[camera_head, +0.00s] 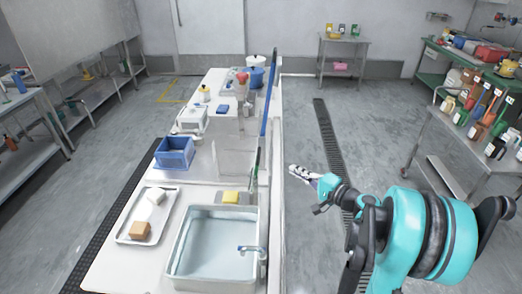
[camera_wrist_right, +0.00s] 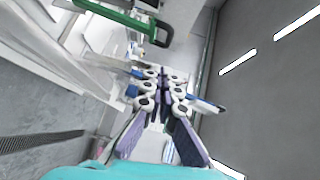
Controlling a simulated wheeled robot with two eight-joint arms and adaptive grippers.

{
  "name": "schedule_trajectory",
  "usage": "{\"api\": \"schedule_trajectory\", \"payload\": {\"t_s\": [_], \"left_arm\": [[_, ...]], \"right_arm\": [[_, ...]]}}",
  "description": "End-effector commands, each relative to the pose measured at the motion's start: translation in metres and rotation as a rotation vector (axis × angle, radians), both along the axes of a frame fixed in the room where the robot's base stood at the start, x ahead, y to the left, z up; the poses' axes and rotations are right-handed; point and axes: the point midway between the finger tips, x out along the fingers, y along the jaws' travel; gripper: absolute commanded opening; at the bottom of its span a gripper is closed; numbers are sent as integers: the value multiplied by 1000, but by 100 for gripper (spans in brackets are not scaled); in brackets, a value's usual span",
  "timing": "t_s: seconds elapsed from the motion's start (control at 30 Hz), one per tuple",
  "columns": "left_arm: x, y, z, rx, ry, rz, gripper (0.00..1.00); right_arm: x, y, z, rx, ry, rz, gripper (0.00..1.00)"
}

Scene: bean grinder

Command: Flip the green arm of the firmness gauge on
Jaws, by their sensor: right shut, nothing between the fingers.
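The green arm (camera_head: 256,163) shows in the head view as a thin, steeply slanted strip at the right edge of the white counter, by the sink. A green bar with a bent end, apparently the same arm, shows large at the top left of the right wrist view (camera_wrist_right: 120,15). The gauge's body cannot be made out clearly. My right gripper (camera_head: 294,170) is to the right of the green arm, off the counter's edge and apart from it. Its fingers are together and empty in the right wrist view (camera_wrist_right: 168,78). My left gripper is not in view.
A tall blue bar (camera_head: 268,95) rises farther back.

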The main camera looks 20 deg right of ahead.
Motion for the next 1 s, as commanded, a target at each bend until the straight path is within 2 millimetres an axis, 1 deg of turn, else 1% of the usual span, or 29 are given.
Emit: {"api": "schedule_trajectory", "payload": {"t_s": [0.03, 0.1, 0.17, 0.47, 0.57, 0.67, 0.77, 1.0], "left_arm": [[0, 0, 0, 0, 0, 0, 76], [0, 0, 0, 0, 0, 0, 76], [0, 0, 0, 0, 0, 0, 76], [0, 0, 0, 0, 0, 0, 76], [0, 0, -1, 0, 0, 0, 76], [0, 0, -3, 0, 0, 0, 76], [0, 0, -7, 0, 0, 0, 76], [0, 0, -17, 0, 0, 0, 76]], "right_arm": [[-1, -11, 0, 22, -22, -16, 0], [-2, -19, 2, 43, -42, -25, 0], [-2, -22, 2, 52, -51, -29, 0], [-1, -22, 3, 53, -52, -28, 0], [2, -20, 2, 53, -52, -27, 0], [12, -16, 1, 53, -51, -26, 0], [29, -10, 0, 52, -52, -24, 0], [78, 7, -2, 52, -52, -24, 0]]}}
